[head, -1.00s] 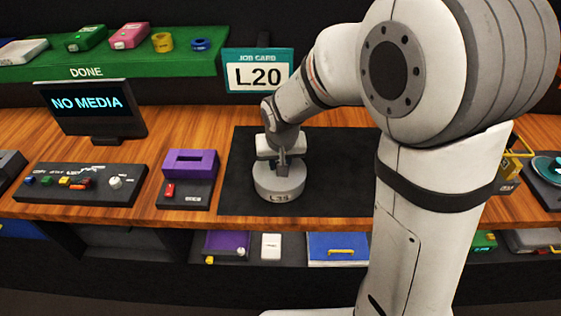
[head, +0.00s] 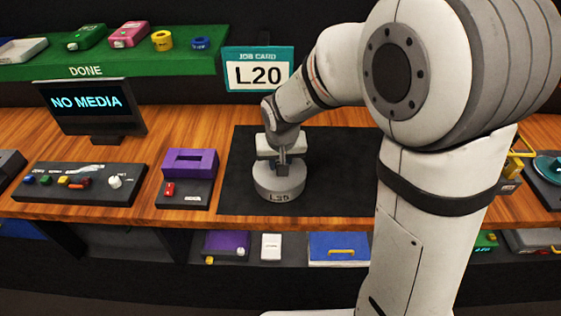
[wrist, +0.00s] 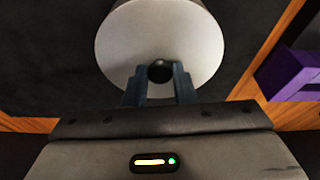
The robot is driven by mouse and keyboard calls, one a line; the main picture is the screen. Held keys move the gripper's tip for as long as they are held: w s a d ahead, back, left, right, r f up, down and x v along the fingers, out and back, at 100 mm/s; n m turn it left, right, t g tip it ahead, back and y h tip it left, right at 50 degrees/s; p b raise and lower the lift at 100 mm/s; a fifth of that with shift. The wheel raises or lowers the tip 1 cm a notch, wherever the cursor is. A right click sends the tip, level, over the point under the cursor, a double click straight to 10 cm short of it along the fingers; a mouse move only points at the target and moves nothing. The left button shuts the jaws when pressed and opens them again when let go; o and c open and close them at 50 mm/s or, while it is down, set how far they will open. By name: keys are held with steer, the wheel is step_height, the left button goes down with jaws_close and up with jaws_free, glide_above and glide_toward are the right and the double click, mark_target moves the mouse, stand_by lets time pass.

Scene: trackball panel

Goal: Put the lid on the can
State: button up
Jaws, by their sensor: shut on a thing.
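In the wrist view my gripper (wrist: 160,75) is shut on the small black knob of the lid (wrist: 160,35), a round pale grey disc. The lid lies at the can's top in the head view, but I cannot tell whether it is fully seated. The lid hides the can's opening.
A purple slotted box (head: 188,175) and a control panel (head: 75,184) stand left of the mat. A screen (head: 90,107) and a green DONE shelf (head: 110,62) are behind them. The L20 job card (head: 258,70) is behind the mat. The mat's right side looks clear.

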steer(key=o, duration=1.5)
steer(key=shift+r, duration=0.1)
steer(key=shift+r+p, duration=2.25)
steer(key=shift+r, duration=1.2)
steer(key=shift+c, duration=0.3)
jaws_close()
steer(key=shift+f, duration=0.25)
